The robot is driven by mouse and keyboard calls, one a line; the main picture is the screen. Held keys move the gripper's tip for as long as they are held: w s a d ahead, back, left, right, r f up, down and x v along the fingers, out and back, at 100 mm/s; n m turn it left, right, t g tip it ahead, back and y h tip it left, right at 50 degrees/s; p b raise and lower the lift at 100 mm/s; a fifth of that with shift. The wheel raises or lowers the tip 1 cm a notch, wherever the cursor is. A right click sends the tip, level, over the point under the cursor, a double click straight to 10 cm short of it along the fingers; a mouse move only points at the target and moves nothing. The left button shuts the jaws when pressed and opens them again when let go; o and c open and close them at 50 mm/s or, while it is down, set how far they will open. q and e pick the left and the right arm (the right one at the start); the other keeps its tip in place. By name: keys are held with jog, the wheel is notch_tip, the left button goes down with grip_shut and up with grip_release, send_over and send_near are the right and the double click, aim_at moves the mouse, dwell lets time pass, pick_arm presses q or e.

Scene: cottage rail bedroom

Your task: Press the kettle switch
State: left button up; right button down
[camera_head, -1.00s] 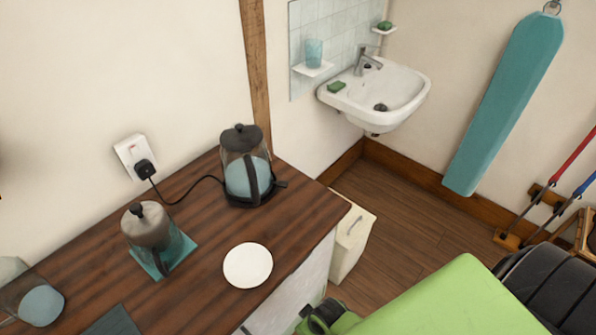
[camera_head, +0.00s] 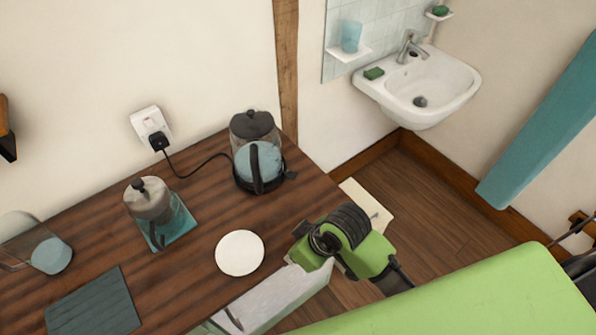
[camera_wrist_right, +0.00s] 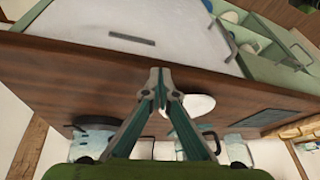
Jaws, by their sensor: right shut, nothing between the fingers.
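The kettle (camera_head: 252,128), glass with a dark lid, handle and base, stands upright on the dark wooden top near the wall. A small dark tab (camera_head: 290,175) sticks out low on its right side and looks like the switch. My right gripper (camera_head: 300,236) is over the front right edge of the top, in front of the kettle and apart from it. In the right wrist view its fingers (camera_wrist_right: 160,78) meet at the tips, with nothing between them. The kettle (camera_wrist_right: 92,140) is partly seen there beyond the fingers, at lower left. My left gripper is not in view.
A white plate (camera_head: 240,253) lies left of my right gripper. The kettle's cord runs to a wall socket (camera_head: 151,127). An open compartmented drawer (camera_wrist_right: 262,40) shows in the wrist view.

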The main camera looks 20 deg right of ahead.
jog(key=w+a+n, duration=0.1)
jog(key=w+a+r+n, duration=0.1)
jog(key=w+a, duration=0.1)
jog(key=shift+w+a+g, duration=0.15)
jog(key=shift+w+g, duration=0.15)
jog(key=w+n, duration=0.1)
jog(key=w, duration=0.1)
jog(key=w+n, duration=0.1)
jog(key=w, duration=0.1)
jog(key=w+r+n+g, duration=0.1)
jog(key=w, duration=0.1)
jog(key=shift+r, duration=0.1)
jog(key=shift+n+g+h, duration=0.3)
jog(key=shift+n+h, duration=0.1)
jog(key=shift+h, duration=0.4)
jog(key=w+d+r, duration=0.1)
jog(key=w, duration=0.1)
jog(key=w+d+r, duration=0.1)
jog(key=w+d, duration=0.1)
jog(key=w+d+r, duration=0.1)
jog(key=w+d, duration=0.1)
jog(key=w, duration=0.1)
jog(key=shift+r, duration=0.25)
send_near(294, 175)
jog(key=shift+w+a+r+h, duration=0.1)
jog(key=shift+a+r+h, duration=0.15)
jog(key=shift+r+h, duration=0.15)
